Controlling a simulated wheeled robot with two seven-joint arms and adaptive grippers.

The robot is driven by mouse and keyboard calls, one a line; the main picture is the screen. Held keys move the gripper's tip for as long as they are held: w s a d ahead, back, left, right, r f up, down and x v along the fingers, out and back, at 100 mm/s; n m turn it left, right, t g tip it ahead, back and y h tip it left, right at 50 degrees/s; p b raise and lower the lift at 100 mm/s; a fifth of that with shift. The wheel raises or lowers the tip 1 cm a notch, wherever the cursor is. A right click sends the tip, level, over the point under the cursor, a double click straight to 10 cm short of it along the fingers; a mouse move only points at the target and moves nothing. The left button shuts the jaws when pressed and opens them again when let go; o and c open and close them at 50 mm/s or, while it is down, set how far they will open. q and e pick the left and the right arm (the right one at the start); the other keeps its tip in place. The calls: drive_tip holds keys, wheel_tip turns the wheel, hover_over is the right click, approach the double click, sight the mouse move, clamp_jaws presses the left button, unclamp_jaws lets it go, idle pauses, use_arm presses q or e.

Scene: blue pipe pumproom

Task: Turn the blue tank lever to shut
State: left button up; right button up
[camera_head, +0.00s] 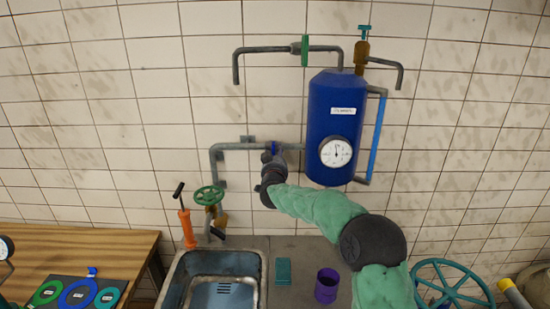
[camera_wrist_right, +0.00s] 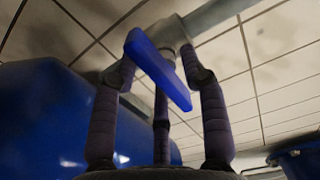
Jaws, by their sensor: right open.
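The blue tank (camera_head: 331,105) hangs on the tiled wall with a white label and a round gauge on its front. The blue lever (camera_wrist_right: 158,68) sits on a grey pipe fitting and lies slanted in the right wrist view. In the head view only a small blue bit of the lever (camera_head: 275,149) shows, left of the tank on the grey pipe. My right gripper (camera_head: 272,155) is at that pipe. In the wrist view its open fingers (camera_wrist_right: 163,85) stand around the lever, apart on either side; contact is unclear. My left gripper is not in view.
A green valve wheel (camera_head: 209,195) and an orange pump (camera_head: 187,225) stand behind the metal sink (camera_head: 218,262). A purple cup (camera_head: 326,286) and a teal block (camera_head: 283,271) are on the counter. A large teal wheel (camera_head: 422,268) is at lower right. A wooden table (camera_head: 95,243) is at left.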

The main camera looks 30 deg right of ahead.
drive_tip(key=v, duration=1.2)
drive_tip(key=shift+d, duration=0.1)
